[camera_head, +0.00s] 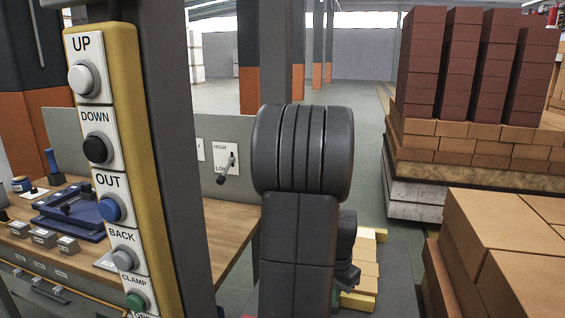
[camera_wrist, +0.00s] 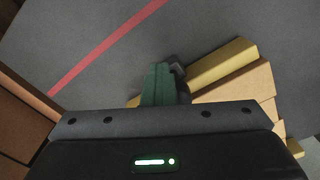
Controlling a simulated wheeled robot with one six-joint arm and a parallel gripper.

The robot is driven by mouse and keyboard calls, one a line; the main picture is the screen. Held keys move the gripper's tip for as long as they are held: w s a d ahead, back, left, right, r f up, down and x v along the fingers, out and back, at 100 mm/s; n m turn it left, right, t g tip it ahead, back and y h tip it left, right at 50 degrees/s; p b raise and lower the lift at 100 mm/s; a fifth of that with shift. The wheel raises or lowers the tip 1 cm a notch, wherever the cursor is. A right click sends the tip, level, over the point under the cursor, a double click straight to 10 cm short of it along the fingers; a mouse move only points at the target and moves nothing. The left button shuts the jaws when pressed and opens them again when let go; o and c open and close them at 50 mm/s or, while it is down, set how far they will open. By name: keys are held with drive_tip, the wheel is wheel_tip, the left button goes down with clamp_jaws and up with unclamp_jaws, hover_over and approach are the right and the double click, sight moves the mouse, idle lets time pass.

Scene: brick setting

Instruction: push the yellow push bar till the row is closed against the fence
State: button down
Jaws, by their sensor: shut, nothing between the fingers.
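In the wrist view the yellow push bar (camera_wrist: 222,63) lies slantwise on a grey surface, along one side of a row of tan bricks (camera_wrist: 240,88). My gripper (camera_wrist: 160,80), with green fingers, is shut and empty; it overlaps the bar's left part, and I cannot tell if it touches. Another yellow piece (camera_wrist: 295,148) shows at the bricks' far right; I cannot tell if it is the fence. In the head view the tan bricks (camera_head: 366,268) are partly hidden by my arm and gripper (camera_head: 347,278). Gaps in the row are not clear.
A red line (camera_wrist: 105,48) crosses the grey surface. A button panel (camera_head: 105,160) and a wooden workbench (camera_head: 235,245) are on the left. Grey surface around the row looks clear.

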drive_tip(key=shift+w+d+r, duration=0.1)
drive_tip(key=shift+w+r, duration=0.2)
idle(0.5)
wheel_tip(320, 180, up, 8)
drive_tip(key=p, duration=0.6)
drive_tip(key=shift+s+f, duration=0.15)
drive_tip(key=shift+f, duration=0.1)
drive_tip(key=shift+f, duration=0.1)
